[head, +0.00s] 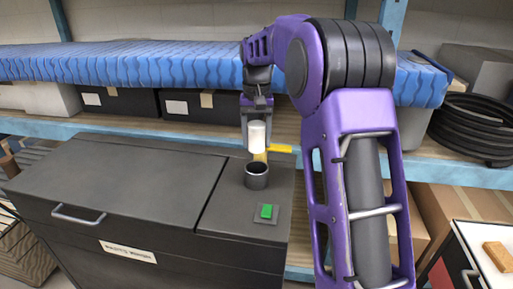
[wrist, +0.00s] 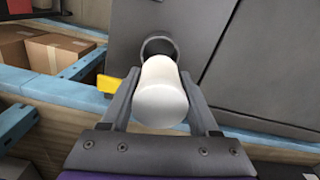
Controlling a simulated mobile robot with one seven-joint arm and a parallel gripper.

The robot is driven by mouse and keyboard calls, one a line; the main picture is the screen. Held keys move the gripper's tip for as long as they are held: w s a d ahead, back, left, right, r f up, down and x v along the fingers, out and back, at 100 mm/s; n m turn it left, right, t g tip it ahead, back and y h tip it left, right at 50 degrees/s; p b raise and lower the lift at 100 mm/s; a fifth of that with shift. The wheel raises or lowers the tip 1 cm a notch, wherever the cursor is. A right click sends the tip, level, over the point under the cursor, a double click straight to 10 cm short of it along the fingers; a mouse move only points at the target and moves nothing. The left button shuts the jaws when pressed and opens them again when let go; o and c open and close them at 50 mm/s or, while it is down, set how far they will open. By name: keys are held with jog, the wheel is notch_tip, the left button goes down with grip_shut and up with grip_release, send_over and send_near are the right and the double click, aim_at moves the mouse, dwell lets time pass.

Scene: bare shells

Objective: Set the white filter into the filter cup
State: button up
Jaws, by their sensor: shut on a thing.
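The white filter (head: 257,134) is a short white cylinder, held upright in my gripper (head: 257,119). In the wrist view the filter (wrist: 160,95) sits between the two grey fingers (wrist: 158,100), which are shut on it. The filter cup (head: 257,175) is a dark, open-topped round cup standing on the dark machine top. The filter is above the cup in the head view, with a visible gap between them. In the wrist view the cup's rim (wrist: 159,47) shows just beyond the filter, and the filter hides part of it.
A yellow piece (head: 279,149) sticks out behind the cup. A green button (head: 266,211) is on a plate in front of the cup. The dark cabinet (head: 120,190) has a handle and label. A shelf with boxes and a blue mattress (head: 120,64) stands behind.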

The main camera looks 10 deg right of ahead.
jog(key=shift+f, duration=2.8)
jog(key=shift+f, duration=0.3)
jog(key=shift+f+b, duration=0.35)
jog(key=shift+f, duration=0.3)
